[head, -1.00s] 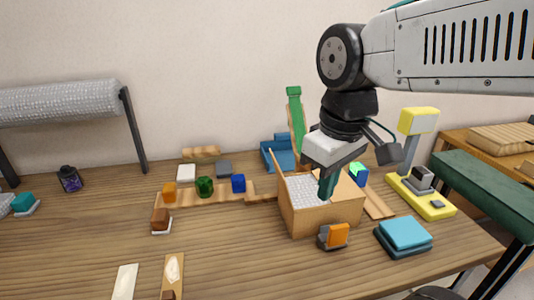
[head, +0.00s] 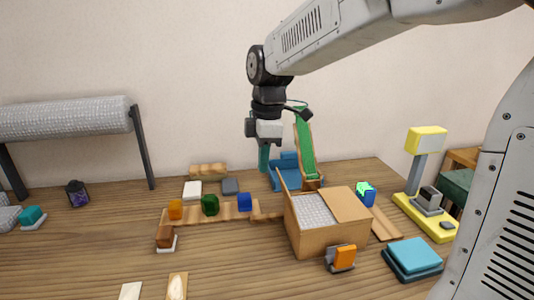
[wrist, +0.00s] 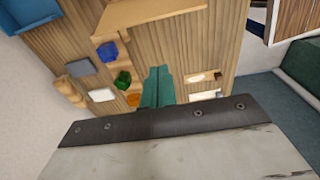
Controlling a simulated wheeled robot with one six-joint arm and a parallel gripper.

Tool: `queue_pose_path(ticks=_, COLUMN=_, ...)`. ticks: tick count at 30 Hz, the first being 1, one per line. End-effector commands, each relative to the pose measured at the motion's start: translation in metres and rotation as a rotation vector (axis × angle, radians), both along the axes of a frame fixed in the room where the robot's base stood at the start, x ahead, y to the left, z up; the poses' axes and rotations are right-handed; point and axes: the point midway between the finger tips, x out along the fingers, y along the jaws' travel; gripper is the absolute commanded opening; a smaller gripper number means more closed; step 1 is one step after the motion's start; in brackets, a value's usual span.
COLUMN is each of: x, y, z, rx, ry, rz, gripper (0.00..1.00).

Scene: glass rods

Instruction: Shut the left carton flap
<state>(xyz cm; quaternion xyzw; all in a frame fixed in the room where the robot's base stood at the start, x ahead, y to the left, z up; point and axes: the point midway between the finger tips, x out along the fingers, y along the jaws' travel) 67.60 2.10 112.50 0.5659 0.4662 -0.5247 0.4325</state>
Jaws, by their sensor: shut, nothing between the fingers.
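The cardboard carton (head: 329,241) stands at the right of the table. Its left flap (head: 283,184) stands up, seen nearly edge-on, leaning a little left. Its right flap (head: 349,204) lies flat over the right part of the top. Pale textured filling (head: 313,210) shows in the uncovered left part. My gripper (head: 263,168), with teal fingers pointing down, is left of the left flap and apart from it. The closed fingers (wrist: 158,72) are empty in the wrist view. A tan panel (wrist: 150,14) at that view's top edge looks like the flap.
A green ramp (head: 305,148) and a blue block-like object (head: 289,166) stand behind the carton. A wooden strip with orange, green and blue (head: 245,202) cubes runs left of it. An orange-fronted item (head: 345,257) and teal pad (head: 414,256) are in front. The table's front left has free room.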

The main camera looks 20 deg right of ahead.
Motion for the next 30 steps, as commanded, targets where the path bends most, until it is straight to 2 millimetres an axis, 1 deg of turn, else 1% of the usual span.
queue_pose_path(ticks=1, x=-0.001, y=0.001, z=-0.013, rx=-0.001, ry=0.005, rz=0.0, gripper=0.0)
queue_pose_path(ticks=3, x=-0.001, y=0.002, z=-0.028, rx=-0.001, ry=0.005, rz=-0.001, gripper=0.0)
queue_pose_path(ticks=8, x=0.0, y=0.004, z=-0.061, rx=0.0, ry=0.004, rz=-0.001, gripper=0.0)
queue_pose_path(ticks=12, x=-0.003, y=-0.017, z=-0.055, rx=0.0, ry=-0.002, rz=-0.006, gripper=0.0)
queue_pose_path(ticks=16, x=-0.006, y=-0.028, z=-0.052, rx=-0.001, ry=0.0, rz=-0.004, gripper=0.0)
queue_pose_path(ticks=21, x=-0.007, y=-0.034, z=-0.05, rx=-0.001, ry=0.0, rz=-0.003, gripper=0.0)
queue_pose_path(ticks=30, x=-0.007, y=-0.033, z=-0.05, rx=0.0, ry=0.0, rz=-0.002, gripper=0.0)
